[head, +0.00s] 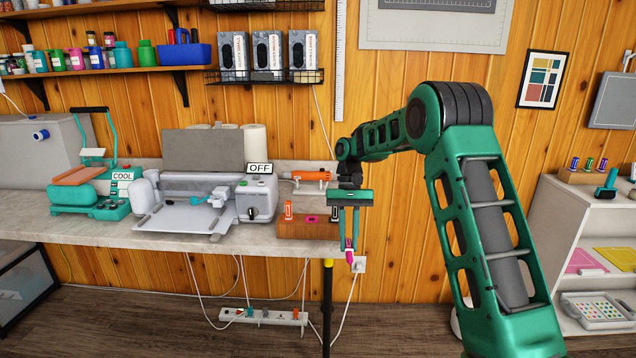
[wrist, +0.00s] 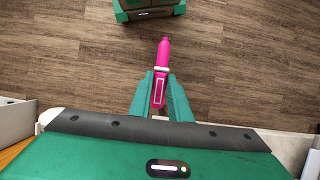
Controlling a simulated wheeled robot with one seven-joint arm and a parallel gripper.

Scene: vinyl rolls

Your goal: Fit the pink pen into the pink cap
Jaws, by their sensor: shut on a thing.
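The pink pen (wrist: 160,75) is held between the two green fingers of my gripper (wrist: 159,100) in the wrist view. It has a white band and its slim end points away from the gripper. In the head view my gripper (head: 348,236) points down, with the pen (head: 349,247) hanging below the fingers, in front of the wooden wall. A small pink piece, apparently the pink cap (head: 312,218), sits in the middle of a brown wooden block (head: 300,230) just left of my gripper. The pen and that piece are apart.
The block also holds an orange-and-white piece (head: 288,209) and a dark piece at its right end, close to my fingers. A cutting machine (head: 203,193) stands left on the counter (head: 110,232). The wrist view shows open floor (wrist: 240,70) under the pen.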

